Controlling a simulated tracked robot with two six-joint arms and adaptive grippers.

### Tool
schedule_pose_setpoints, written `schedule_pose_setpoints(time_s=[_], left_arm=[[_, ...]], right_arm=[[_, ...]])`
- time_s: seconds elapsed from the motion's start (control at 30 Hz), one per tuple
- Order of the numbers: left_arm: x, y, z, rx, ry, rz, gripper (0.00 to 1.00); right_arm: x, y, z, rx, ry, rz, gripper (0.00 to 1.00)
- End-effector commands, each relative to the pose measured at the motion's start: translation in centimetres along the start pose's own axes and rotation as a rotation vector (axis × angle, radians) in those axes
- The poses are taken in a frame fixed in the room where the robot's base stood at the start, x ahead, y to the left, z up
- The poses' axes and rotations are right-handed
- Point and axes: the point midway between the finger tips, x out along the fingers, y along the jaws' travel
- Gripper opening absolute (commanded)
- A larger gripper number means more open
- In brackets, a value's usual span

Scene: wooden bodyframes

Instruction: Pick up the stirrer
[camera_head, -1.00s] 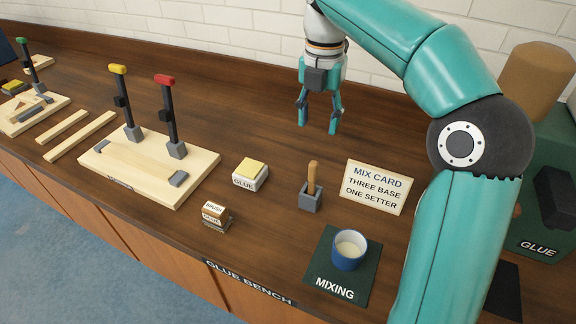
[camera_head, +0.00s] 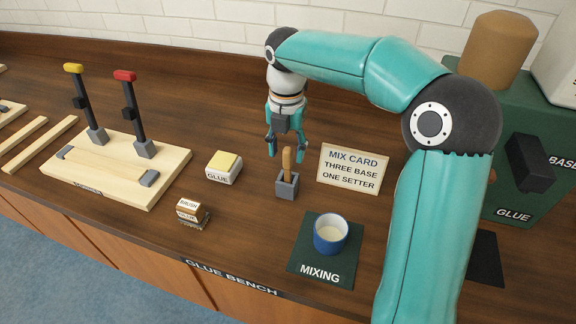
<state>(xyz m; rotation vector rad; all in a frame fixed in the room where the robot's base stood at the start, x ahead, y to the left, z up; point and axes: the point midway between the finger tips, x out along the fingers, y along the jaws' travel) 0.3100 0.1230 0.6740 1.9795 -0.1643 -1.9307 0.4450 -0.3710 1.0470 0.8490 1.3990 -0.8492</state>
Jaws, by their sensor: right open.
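The stirrer (camera_head: 287,161) is a brown wooden stick standing upright in a small grey block holder (camera_head: 287,187) on the bench. My right gripper (camera_head: 287,150) is open, pointing down, with teal fingers apart. In the picture its fingertips lie to either side of the stirrer's upper part, and the stirrer shows in front of the palm. I cannot tell whether the fingers are around it or behind it. My left gripper is not in view.
A blue cup (camera_head: 330,235) with pale contents stands on the green mixing mat (camera_head: 309,263). A mix card (camera_head: 353,170) is right of the stirrer. A glue box (camera_head: 223,170) and a clamp board (camera_head: 118,184) are left. A green glue dispenser (camera_head: 500,185) stands far right.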

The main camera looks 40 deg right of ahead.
Motion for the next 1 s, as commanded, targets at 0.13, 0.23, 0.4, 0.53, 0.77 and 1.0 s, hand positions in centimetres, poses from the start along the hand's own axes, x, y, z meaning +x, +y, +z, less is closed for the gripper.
schedule_pose_setpoints(time_s=[0.13, 0.23, 0.4, 0.53, 0.77, 1.0], left_arm=[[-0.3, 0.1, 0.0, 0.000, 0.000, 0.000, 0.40], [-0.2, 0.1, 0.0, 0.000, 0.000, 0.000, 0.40], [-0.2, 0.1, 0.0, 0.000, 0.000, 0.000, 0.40], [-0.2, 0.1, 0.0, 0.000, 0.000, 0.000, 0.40], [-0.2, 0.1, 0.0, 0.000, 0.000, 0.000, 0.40], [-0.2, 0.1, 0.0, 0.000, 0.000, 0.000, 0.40]], right_arm=[[2.2, -0.1, -0.1, 0.000, 0.004, -0.004, 0.52], [3.5, -0.1, -0.1, 0.000, 0.003, -0.004, 0.52], [4.2, -0.1, -0.1, 0.000, 0.001, -0.001, 0.52], [4.2, -0.1, -0.1, 0.000, 0.001, -0.001, 0.52], [4.2, -0.1, -0.1, 0.000, 0.000, 0.000, 0.19], [4.2, -0.1, -0.1, 0.000, 0.000, 0.000, 0.00]])
